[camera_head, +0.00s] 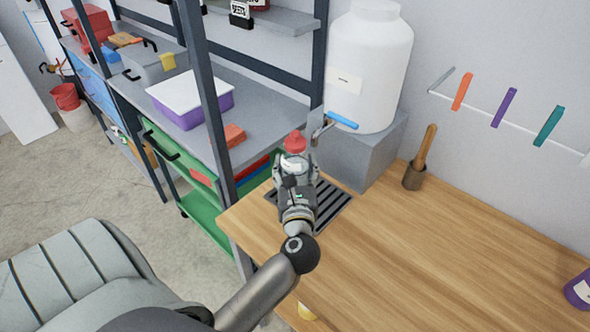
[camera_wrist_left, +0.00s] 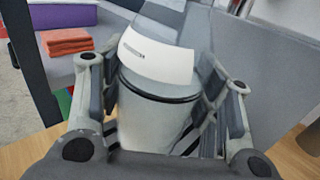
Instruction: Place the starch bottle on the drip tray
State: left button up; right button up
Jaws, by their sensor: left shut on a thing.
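The starch bottle (camera_head: 295,143) shows its red cap and a little of its pale body above my left gripper (camera_head: 296,172). In the left wrist view the bottle (camera_wrist_left: 150,108) is a grey-white cylinder with a white label, between the two fingers. The left gripper is shut on it. The drip tray (camera_head: 328,208) is a dark slotted grate at the back left of the wooden bench, partly hidden by the gripper. The bottle appears upright over the tray's far left part; I cannot tell whether it touches it. My right gripper is not in view.
A large white tank (camera_head: 370,70) with a blue-handled tap (camera_head: 340,120) stands on a grey block (camera_head: 365,160) just behind the tray. Metal shelving (camera_head: 210,95) stands left. The bench (camera_head: 450,250) is mostly clear.

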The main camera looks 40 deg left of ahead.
pick_arm(q)
jog(key=shift+w+a+r, duration=0.1)
jog(key=shift+w+a, duration=0.25)
jog(key=shift+w, duration=0.05)
jog(key=shift+a+f, duration=0.1)
jog(key=shift+f, duration=0.1)
notch_tip(320, 180, down, 2)
jog(key=shift+f, duration=0.85)
jog(key=o, duration=1.2)
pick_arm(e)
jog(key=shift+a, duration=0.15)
pick_arm(q)
jog(key=shift+r, duration=0.1)
